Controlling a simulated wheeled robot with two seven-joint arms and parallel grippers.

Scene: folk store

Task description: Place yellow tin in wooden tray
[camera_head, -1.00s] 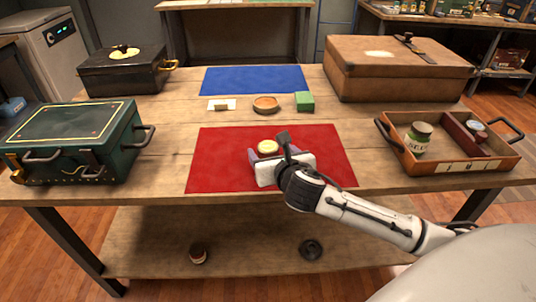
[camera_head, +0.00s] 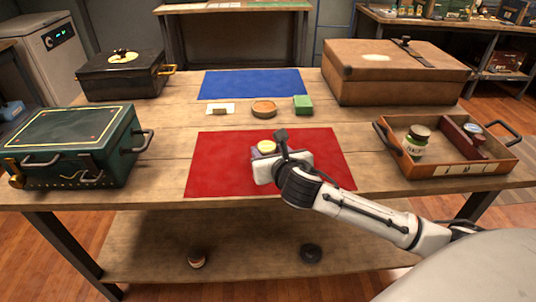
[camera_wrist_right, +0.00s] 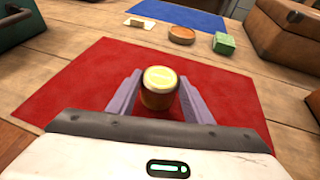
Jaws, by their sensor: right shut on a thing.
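The yellow tin (camera_head: 266,146) has a pale yellow lid and stands at the red mat (camera_head: 215,165); in the right wrist view the tin (camera_wrist_right: 159,88) sits upright between the purple fingers. My right gripper (camera_wrist_right: 157,97) is shut on it. In the head view my right gripper (camera_head: 265,150) partly hides the tin, so I cannot tell whether its base touches the mat. The wooden tray (camera_head: 455,168) stands at the right of the table, with a labelled jar (camera_head: 416,141) in its left part and a small tin (camera_head: 473,130) in its right part. My left gripper is not in view.
A green metal chest (camera_head: 75,145) and a black box (camera_head: 122,77) stand at the left. A brown case (camera_head: 395,75) is at the back right. A green cube (camera_head: 303,105), a round wooden dish (camera_head: 264,108) and a blue mat (camera_head: 252,82) lie behind the red mat.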

